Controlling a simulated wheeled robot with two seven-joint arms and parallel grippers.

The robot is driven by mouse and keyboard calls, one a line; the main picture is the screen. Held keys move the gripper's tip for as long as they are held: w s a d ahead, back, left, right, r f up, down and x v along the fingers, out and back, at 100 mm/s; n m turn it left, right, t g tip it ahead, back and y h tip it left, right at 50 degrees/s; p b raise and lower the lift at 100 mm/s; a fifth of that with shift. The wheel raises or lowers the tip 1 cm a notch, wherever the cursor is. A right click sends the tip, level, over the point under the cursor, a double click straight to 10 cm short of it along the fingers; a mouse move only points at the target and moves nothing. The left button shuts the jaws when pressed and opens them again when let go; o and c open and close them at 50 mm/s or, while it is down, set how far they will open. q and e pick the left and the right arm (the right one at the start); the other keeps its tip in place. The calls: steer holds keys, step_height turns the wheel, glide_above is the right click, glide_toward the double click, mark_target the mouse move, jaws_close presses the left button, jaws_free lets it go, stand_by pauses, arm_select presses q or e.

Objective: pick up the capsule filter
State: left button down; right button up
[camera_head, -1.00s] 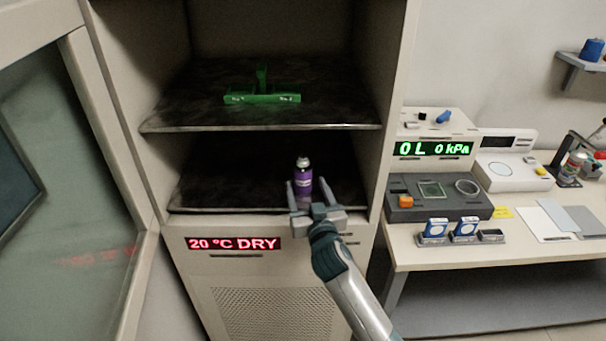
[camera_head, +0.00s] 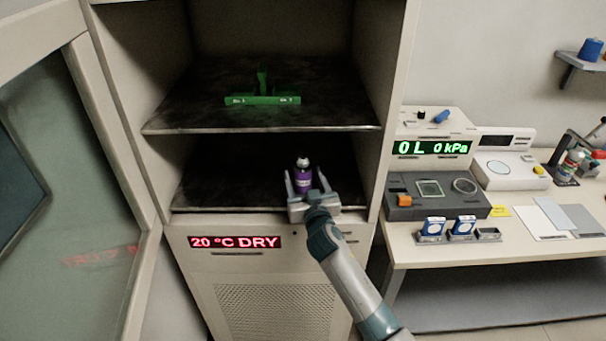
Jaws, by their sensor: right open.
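The capsule filter (camera_head: 303,178) looks like a small purple cylinder with a pale label and a white top. It stands upright on the lower shelf (camera_head: 235,185) of the open cabinet, near the front. My right gripper (camera_head: 305,178) is open, with one finger on each side of the purple cylinder. The gripper's palm is in front of it and hides its base. I cannot tell whether the fingers touch it. My left gripper is not in view.
The open glass door (camera_head: 75,200) stands at the left. At the right, a bench (camera_head: 420,252) carries a device with a green display (camera_head: 432,148), a dark grey tray (camera_head: 470,210) and blue-white containers (camera_head: 434,226). The lower shelf's left side is clear.

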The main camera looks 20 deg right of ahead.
mark_target(303, 157)
steer(key=shift+w, duration=0.4)
steer(key=c, duration=1.5)
steer(key=shift+o, duration=0.2)
steer(key=shift+r, duration=0.2)
step_height(303, 157, up, 10)
steer(key=shift+f+b, duration=0.1)
steer(key=shift+b, duration=0.7)
